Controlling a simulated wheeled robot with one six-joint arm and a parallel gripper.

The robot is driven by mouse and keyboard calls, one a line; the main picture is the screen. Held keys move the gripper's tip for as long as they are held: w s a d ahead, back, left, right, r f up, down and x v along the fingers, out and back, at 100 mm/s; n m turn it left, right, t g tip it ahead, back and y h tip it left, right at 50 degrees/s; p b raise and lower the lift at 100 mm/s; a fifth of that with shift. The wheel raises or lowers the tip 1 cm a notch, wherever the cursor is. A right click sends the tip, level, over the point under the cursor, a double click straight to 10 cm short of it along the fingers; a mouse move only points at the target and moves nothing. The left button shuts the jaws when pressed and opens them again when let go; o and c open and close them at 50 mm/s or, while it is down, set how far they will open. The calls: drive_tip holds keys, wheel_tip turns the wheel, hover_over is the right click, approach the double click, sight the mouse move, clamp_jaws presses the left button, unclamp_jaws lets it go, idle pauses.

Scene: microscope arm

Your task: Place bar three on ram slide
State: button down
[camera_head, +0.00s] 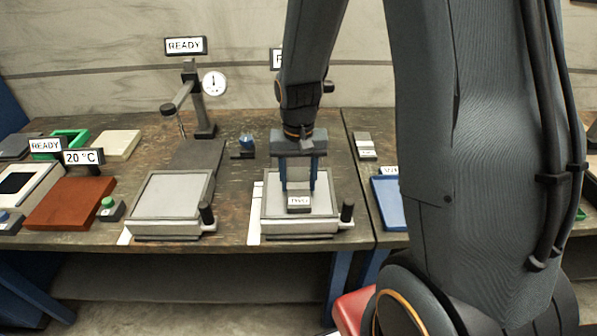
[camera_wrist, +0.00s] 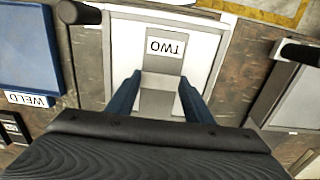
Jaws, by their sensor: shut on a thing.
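My gripper (camera_head: 299,186) points down over the right of two grey plates (camera_head: 328,203) with black handles. It is shut on a grey bar (camera_head: 299,201) with a white label. In the wrist view the bar (camera_wrist: 160,75) sits between my blue fingers, and its label reads "TWO", upside down. The bar is low over or on the plate; I cannot tell whether it touches. No label reading "three" is legible. Neither plate carries a readable "ram slide" name. The left plate (camera_head: 171,196) is bare.
A dial gauge stand (camera_head: 205,110) with a "READY" sign (camera_head: 186,46) stands behind the left plate. A small grey block (camera_head: 365,146) and a blue tray (camera_head: 389,200) lie to the right. A brown-red block (camera_head: 70,203) lies at the left. My arm hides the right side.

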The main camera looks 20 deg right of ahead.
sight(298, 185)
drive_tip(key=shift+f, duration=0.15)
drive_tip(key=c, duration=0.9)
unclamp_jaws()
wheel_tip(298, 185, up, 12)
drive_tip(key=b, duration=0.3)
drive_tip(key=s+f+n, duration=0.1)
drive_tip(key=s+f, duration=0.1)
drive_tip(key=s, duration=0.1)
drive_tip(key=s+f+n, duration=0.1)
drive_tip(key=s+f, duration=0.1)
drive_tip(key=s, duration=0.1)
drive_tip(key=s+f+n+t, duration=0.1)
drive_tip(key=s+f, duration=0.1)
drive_tip(key=s, duration=0.1)
drive_tip(key=shift+s+n, duration=0.2)
drive_tip(key=shift+n, duration=0.1)
